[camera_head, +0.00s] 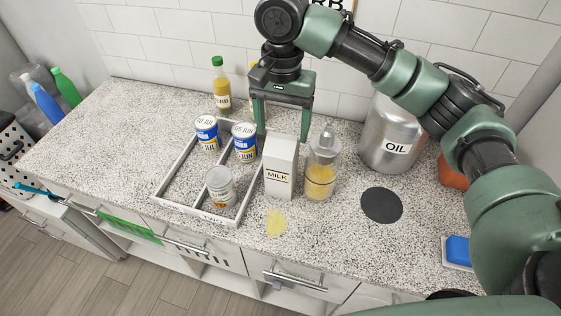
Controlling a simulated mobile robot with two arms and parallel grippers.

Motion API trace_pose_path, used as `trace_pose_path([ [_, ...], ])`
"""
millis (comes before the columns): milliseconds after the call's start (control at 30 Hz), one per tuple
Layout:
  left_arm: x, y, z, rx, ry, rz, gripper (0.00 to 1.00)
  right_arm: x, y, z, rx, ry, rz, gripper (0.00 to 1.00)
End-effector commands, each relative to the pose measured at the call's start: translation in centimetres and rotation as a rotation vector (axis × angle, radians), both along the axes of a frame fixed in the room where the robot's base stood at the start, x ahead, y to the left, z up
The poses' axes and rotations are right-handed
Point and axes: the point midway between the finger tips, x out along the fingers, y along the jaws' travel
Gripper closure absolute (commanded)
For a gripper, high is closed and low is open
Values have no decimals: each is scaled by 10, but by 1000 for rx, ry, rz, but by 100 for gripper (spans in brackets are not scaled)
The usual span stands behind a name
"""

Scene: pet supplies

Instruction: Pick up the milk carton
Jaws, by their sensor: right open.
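The milk carton (279,170) is a white upright box with a dark "MILK" label, standing on the speckled counter at the right side of a white divided tray (196,212). My right gripper (283,135), green with two long fingers, hangs from above with its fingers apart. It is at the carton's top, with one finger to the left and one to the right in the picture. I cannot tell whether the fingers are beside the carton or behind it. The carton stands upright and the gripper holds nothing. My left gripper is not in view.
A glass dispenser with yellow liquid (321,170) stands close right of the carton. Blue-and-white cans (207,132) and a pale can (220,187) stand in the tray. A sauce bottle (220,88) is behind. A metal oil canister (388,135) and dark round mat (381,205) are right.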

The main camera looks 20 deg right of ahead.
Motion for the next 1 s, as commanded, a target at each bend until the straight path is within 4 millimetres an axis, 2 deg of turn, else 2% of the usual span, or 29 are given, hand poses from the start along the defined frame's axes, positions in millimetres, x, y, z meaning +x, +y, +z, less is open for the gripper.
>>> trace_pose_path([
  [100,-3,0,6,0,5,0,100,0,0,-16,0,1,0,27],
  [367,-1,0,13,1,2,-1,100,1,0,-37,-1,2,1,27],
  [600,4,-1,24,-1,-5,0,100,3,0,-71,0,-1,3,27],
  [700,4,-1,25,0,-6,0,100,3,0,-78,0,-1,3,27],
  [900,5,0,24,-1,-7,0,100,3,0,-79,1,-3,3,27],
  [933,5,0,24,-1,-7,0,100,3,0,-79,1,-3,3,30],
  [1000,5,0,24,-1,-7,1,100,3,0,-79,1,-3,3,50],
])
